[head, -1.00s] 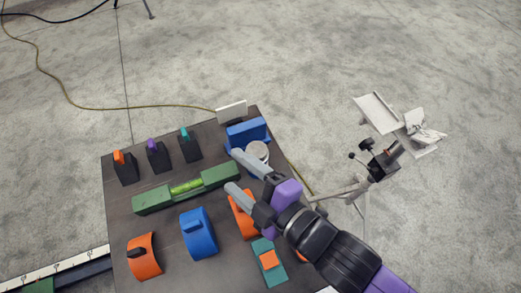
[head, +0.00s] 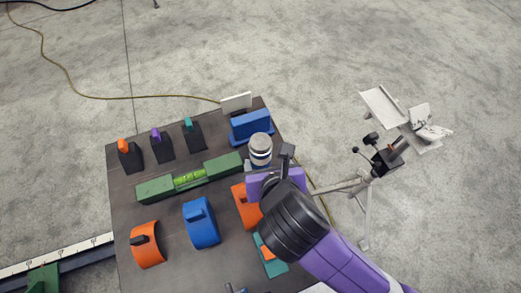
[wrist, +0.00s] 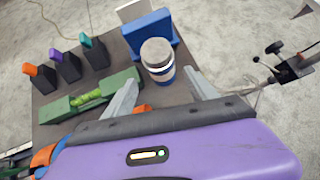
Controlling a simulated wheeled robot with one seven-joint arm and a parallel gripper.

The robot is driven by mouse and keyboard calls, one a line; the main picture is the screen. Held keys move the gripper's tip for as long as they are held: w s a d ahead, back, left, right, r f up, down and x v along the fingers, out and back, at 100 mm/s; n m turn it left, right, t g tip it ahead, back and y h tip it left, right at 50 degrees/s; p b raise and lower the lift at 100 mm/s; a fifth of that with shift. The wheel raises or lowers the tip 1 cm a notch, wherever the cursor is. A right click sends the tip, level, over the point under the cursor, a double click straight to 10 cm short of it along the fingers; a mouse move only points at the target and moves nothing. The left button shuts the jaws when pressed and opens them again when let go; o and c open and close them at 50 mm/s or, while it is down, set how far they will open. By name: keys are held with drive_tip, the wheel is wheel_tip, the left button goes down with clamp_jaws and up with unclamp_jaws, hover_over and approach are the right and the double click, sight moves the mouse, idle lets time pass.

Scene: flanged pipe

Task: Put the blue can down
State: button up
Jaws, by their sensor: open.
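The blue can (head: 260,152), with a grey lid and pale and blue bands, stands upright on the dark board (head: 180,222), just in front of the blue block (head: 250,124). It also shows in the wrist view (wrist: 158,62). My gripper (head: 269,162) is open, on the near side of the can. In the wrist view its two fingers (wrist: 162,82) point toward the can, one on each side of its lower part. I cannot tell whether either finger touches it. The head view partly hides the fingers and the can's base.
A green level (head: 190,179) lies left of the can. Black holders (head: 163,148) with coloured tops stand behind it. Orange (head: 147,246) and blue (head: 201,222) curved pieces lie in front. A stand with a tilted tray (head: 382,106) is at right, on open floor.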

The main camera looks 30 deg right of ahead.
sight(263, 155)
drive_tip(key=x, duration=0.6)
drive_tip(key=shift+w+f, duration=0.1)
drive_tip(key=shift+f, duration=0.05)
drive_tip(key=x, duration=0.5)
drive_tip(key=shift+a+f, duration=0.1)
drive_tip(key=shift+f, duration=0.1)
clamp_jaws()
drive_tip(key=shift+r, duration=0.15)
